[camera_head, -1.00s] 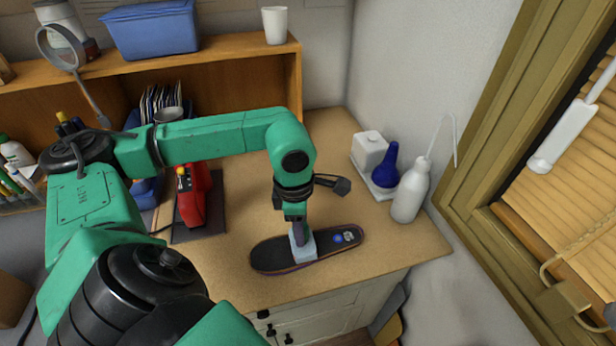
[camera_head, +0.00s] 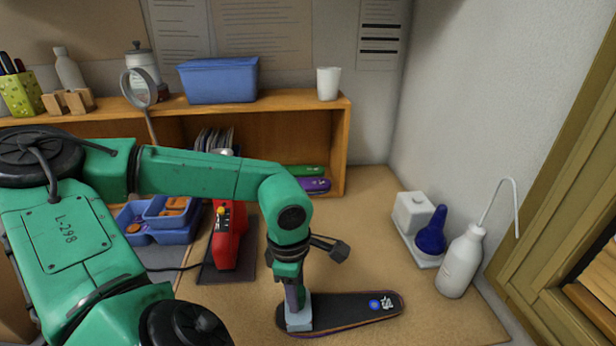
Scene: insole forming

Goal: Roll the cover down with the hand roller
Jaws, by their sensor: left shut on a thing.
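A dark insole (camera_head: 345,309) with a black cover, a purplish edge and a blue dot and white mark near its right end lies flat on the worktop. My left gripper (camera_head: 295,293) points down over the insole's left part and is shut on the hand roller. The roller's pale grey-blue head (camera_head: 299,314) rests on or just above the cover near its left end; contact is hard to tell. The gripper mostly hides the roller's handle. The left end of the insole is partly hidden behind the roller head. My right gripper is not in view.
A white bottle (camera_head: 461,264) and a blue bulb (camera_head: 432,232) stand at the right. A wooden shelf (camera_head: 342,150) is behind. The worktop between is clear.

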